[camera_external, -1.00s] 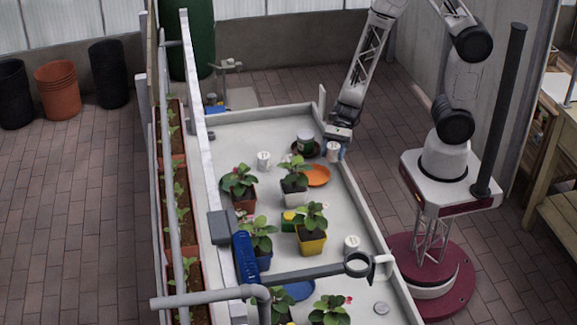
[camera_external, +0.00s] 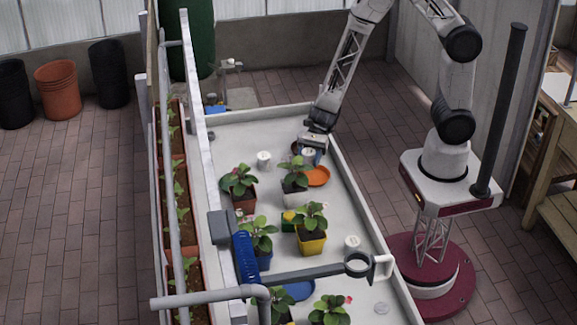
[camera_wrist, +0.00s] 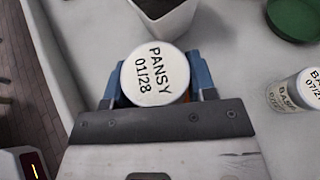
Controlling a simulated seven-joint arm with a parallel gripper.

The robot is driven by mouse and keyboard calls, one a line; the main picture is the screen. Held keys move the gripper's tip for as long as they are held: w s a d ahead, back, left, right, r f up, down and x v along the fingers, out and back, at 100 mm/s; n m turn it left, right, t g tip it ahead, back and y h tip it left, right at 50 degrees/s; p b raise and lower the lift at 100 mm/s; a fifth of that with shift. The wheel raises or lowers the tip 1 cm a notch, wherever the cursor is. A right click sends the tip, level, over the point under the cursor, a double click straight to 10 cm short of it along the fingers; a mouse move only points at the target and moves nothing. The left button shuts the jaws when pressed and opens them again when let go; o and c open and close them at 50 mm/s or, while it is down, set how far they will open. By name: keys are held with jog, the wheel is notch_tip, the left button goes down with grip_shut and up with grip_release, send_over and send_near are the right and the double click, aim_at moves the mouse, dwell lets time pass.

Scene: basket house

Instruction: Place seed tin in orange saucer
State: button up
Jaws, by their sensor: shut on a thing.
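The seed tin is a white can with a lid marked "PANSY 01/28" (camera_wrist: 158,76) in the wrist view. My gripper (camera_external: 312,157) is shut on it, with blue fingers at both sides of the can. In the external view the white tin (camera_external: 308,153) shows small below my gripper. The orange saucer (camera_external: 318,177) lies on the bench just in front of the tin, at the right of a white potted plant. The tin appears above or behind the saucer's far edge; its height is unclear. In the wrist view my gripper and the tin hide nearly all of the saucer.
The white pot (camera_wrist: 168,18) stands close ahead of the tin. Another labelled tin (camera_wrist: 293,93) and a green saucer (camera_wrist: 294,18) are at the right of the wrist view. A yellow pot (camera_external: 312,243) stands nearer the camera. The bench's right rim (camera_external: 352,193) runs beside the saucer.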

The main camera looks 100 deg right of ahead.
aim_at(306, 166)
jog(key=shift+w, duration=0.5)
jog(key=shift+f, duration=1.8)
jog(key=shift+s+f, duration=0.1)
jog(key=shift+f, duration=0.5)
jog(key=o, duration=0.9)
jog(key=shift+r, duration=0.45)
jog(key=shift+s+d+r, duration=0.1)
jog(key=shift+r, duration=0.1)
jog(key=shift+v, duration=3.55)
